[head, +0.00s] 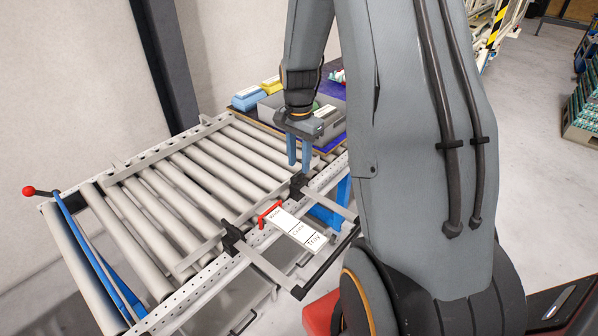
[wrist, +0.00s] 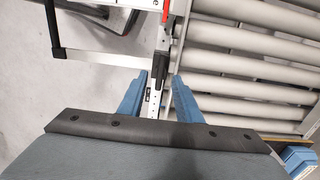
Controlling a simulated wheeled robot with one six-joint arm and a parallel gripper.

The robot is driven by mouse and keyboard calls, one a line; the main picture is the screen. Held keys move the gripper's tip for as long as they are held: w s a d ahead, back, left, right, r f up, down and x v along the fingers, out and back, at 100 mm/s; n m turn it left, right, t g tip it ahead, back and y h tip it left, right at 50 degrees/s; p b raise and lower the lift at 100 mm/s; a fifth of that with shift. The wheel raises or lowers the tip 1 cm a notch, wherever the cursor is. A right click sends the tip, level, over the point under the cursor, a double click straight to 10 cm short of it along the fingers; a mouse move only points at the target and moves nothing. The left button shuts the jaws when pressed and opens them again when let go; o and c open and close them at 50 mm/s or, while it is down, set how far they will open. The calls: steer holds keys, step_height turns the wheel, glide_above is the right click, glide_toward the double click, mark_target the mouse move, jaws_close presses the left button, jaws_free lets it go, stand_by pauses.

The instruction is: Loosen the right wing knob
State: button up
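The right black clamp (head: 298,185) sits on the perforated side rail of the roller conveyor, where the right arm of a tray-like frame meets the rail. It also shows in the wrist view (wrist: 162,48), ahead of my fingertips. A separate wing knob shape is too small to make out. My gripper (head: 298,164) points down just above and behind this clamp. A matching left black clamp (head: 232,238) stands farther along the rail.
A red bracket (head: 268,213) and a white labelled plate (head: 300,232) lie between the clamps. Conveyor rollers (head: 190,185) fill the left side. Behind my gripper are a grey box (head: 268,112) and blue and yellow packs. The frame (head: 340,212) sticks out toward me.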

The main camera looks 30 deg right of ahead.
mark_target(299, 173)
steer(key=shift+f+p, duration=0.55)
steer(key=shift+f, duration=2)
jaws_close()
